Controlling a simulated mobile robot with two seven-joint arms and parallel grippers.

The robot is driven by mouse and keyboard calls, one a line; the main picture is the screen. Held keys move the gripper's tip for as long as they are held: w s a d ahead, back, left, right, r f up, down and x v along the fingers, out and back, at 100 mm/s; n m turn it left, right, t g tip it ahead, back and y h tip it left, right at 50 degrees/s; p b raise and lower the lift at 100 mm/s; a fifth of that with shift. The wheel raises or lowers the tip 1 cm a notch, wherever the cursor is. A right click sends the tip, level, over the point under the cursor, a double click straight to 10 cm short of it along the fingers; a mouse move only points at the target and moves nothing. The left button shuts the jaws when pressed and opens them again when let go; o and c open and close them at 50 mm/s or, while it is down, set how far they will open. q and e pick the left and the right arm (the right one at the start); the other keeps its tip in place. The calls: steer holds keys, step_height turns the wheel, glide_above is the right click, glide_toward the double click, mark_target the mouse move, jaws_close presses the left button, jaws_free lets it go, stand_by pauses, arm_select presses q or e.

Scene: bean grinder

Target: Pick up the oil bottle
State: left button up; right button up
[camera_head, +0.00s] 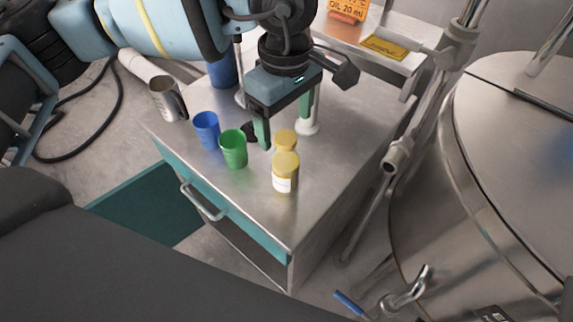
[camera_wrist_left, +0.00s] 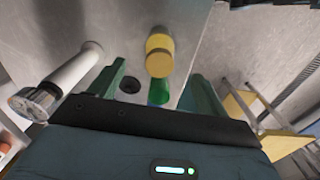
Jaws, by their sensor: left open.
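Whether a finger touches the bottle cannot be told. My right gripper is not in view.
A green cup (camera_head: 233,150), a blue cup (camera_head: 206,131) and a metal cup (camera_head: 168,100) stand left of the bottle. A white cylindrical thing (camera_head: 308,127) stands behind the gripper. A large steel vessel (camera_head: 500,170) is at the right. The cabinet top right of the bottle is clear.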

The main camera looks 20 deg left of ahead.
mark_target(285, 137)
arm_select(q)
steer(key=shift+f, duration=1.1)
steer(key=shift+f+p, duration=0.3)
steer(key=shift+f, duration=2.15)
steer(key=c, duration=1.5)
steer(key=shift+c, duration=0.2)
steer(key=shift+r, duration=0.1)
